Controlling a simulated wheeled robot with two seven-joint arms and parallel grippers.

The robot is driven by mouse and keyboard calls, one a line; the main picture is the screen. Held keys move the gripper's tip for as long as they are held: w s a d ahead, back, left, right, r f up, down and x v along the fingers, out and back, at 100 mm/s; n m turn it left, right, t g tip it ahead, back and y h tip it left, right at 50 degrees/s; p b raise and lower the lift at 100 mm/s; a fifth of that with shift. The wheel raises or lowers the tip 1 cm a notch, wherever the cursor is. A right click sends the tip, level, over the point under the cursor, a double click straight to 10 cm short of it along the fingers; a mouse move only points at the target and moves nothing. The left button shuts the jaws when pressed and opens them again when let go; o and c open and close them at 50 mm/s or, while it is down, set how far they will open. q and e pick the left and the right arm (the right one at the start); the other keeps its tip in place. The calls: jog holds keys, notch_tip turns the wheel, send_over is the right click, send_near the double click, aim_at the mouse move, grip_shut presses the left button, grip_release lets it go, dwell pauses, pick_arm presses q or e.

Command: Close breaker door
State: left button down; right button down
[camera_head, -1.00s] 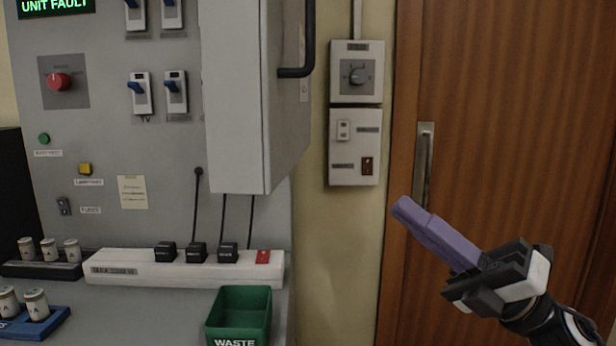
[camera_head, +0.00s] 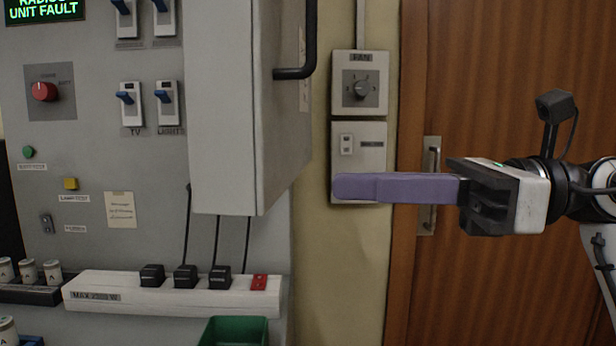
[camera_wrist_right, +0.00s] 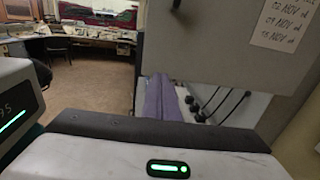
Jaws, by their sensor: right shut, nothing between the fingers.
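The breaker door (camera_head: 225,110) is a pale grey panel standing out from the console wall, with a black bar handle (camera_head: 311,38) on its right-hand side. It looks swung open; how far I cannot tell. A grey panel with a paper note, likely the same door, also shows in the right wrist view (camera_wrist_right: 215,35). My right gripper (camera_head: 340,188) has long purple fingers, shut and empty, pointing left. In the head view they are right of the door's lower part, with a visible gap. The fingers also show in the wrist view (camera_wrist_right: 160,97), below the panel. My left gripper is out of view.
Behind the fingers are a wall-mounted fan control box (camera_head: 360,83) and a switch box below it. A wooden door (camera_head: 500,90) is at right. Below the breaker door are a white power strip (camera_head: 125,292) with black plugs and a green bin (camera_head: 235,332).

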aim_at(274, 184)
jog(key=a, duration=0.4)
jog(key=w+a, duration=0.1)
jog(key=a, duration=0.1)
jog(key=shift+p, duration=0.35)
